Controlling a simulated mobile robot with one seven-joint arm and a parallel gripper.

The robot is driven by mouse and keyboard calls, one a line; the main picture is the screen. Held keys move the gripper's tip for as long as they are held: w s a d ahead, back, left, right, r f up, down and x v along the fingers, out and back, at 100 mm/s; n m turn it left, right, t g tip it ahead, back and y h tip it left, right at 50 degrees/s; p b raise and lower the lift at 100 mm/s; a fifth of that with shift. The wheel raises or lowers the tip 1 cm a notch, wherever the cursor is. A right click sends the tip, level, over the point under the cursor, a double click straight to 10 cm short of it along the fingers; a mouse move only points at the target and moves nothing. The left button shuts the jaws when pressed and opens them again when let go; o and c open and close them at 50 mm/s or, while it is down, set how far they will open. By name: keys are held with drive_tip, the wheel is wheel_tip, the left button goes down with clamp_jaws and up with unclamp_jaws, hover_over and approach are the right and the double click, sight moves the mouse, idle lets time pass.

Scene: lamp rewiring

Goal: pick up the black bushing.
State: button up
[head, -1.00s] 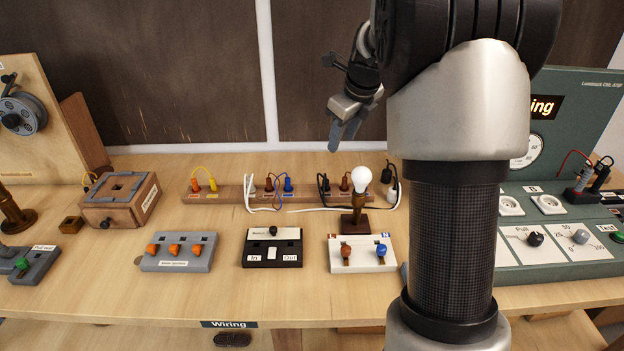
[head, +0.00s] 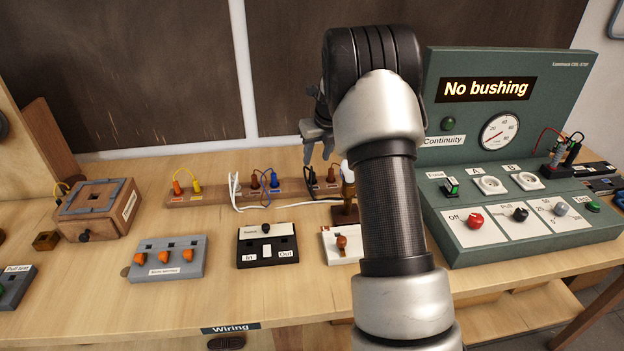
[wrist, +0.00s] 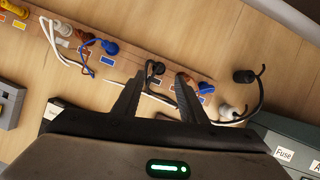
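My gripper (head: 317,148) is open, with nothing visibly held, above the back of the bench near the right end of the wooden rail (head: 212,197). In the wrist view, its two fingers (wrist: 160,77) sit either side of a small black piece (wrist: 155,68) on the rail, with a dark cable beside it. I cannot tell whether they touch it. Another black cylindrical piece (wrist: 245,76) with a black cable lies on the bench to the right, apart from the fingers. I cannot tell for sure which black piece is the bushing.
The rail carries several coloured plugs and leads. A white cable (wrist: 70,50) runs beside it. A green tester (head: 560,85) on the right displays "No bushing". A black switch block (head: 267,245) and a grey terminal block (head: 168,258) stand in front; bare bench lies between them.

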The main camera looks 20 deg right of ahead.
sight(312, 173)
drive_tip(key=x, duration=0.3)
drive_tip(key=shift+f, duration=0.1)
drive_tip(key=shift+x, duration=2.7)
drive_tip(key=shift+s+a, duration=0.1)
drive_tip(key=shift+s, duration=0.05)
clamp_jaws()
